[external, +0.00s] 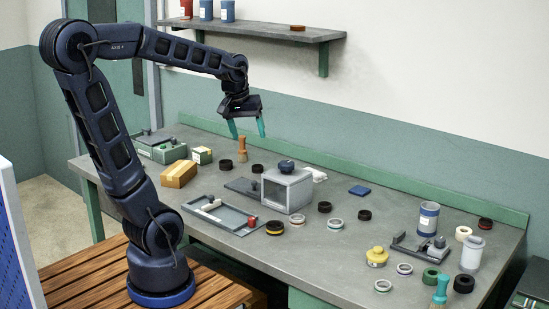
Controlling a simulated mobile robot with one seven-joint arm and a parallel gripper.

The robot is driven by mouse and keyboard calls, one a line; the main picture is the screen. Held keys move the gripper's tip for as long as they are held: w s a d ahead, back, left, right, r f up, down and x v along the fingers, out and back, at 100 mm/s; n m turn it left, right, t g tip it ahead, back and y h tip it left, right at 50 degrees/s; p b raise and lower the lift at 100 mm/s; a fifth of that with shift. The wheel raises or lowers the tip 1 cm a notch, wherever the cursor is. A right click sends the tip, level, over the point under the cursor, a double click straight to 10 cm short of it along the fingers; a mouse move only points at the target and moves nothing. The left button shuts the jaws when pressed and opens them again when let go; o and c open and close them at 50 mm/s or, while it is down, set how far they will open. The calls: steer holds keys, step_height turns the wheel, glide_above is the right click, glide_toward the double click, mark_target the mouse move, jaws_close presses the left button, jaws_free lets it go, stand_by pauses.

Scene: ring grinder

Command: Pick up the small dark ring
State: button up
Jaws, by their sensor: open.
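Several dark rings lie on the grey workbench (330,245), and I cannot tell which one the task means. Two, a left one (225,164) and a right one (257,168), lie at the back left. Two more, one near the grey box (324,206) and one farther right (364,214), lie mid-bench. Another dark ring (464,283) is at the front right, and a reddish-dark one (485,223) is at the far right. My gripper (248,131) is open and empty, its teal fingers pointing down, above the back left of the bench and apart from the rings.
A wooden-handled tool (242,150) stands upright under my gripper. A grey box with a dark knob (287,190) stands mid-bench beside a shallow tray (222,214). A cardboard box (179,174) is at left. Canisters (428,219) and a clamp fixture (420,249) crowd the right. A wall shelf (265,31) is above.

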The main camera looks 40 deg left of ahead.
steer(key=w+d+f+n+g, duration=0.1)
steer(key=w+d+f+n, duration=0.15)
steer(key=w, duration=0.65)
steer(key=n+g, duration=0.2)
steer(key=n, duration=0.7)
glide_above(325, 202)
steer(key=s, duration=0.2)
step_height(325, 202, down, 19)
steer(key=f, duration=0.4)
steer(key=shift+s+d+f, duration=0.1)
steer(key=shift+d+f, duration=0.1)
steer(key=shift+d, duration=0.05)
steer(key=shift+w+d+f, duration=0.15)
steer(key=shift+f, duration=1.2)
steer(key=shift+w+d+f, duration=0.1)
steer(key=shift+w+f, duration=0.05)
steer(key=shift+f, duration=1.2)
steer(key=c, duration=1.1)
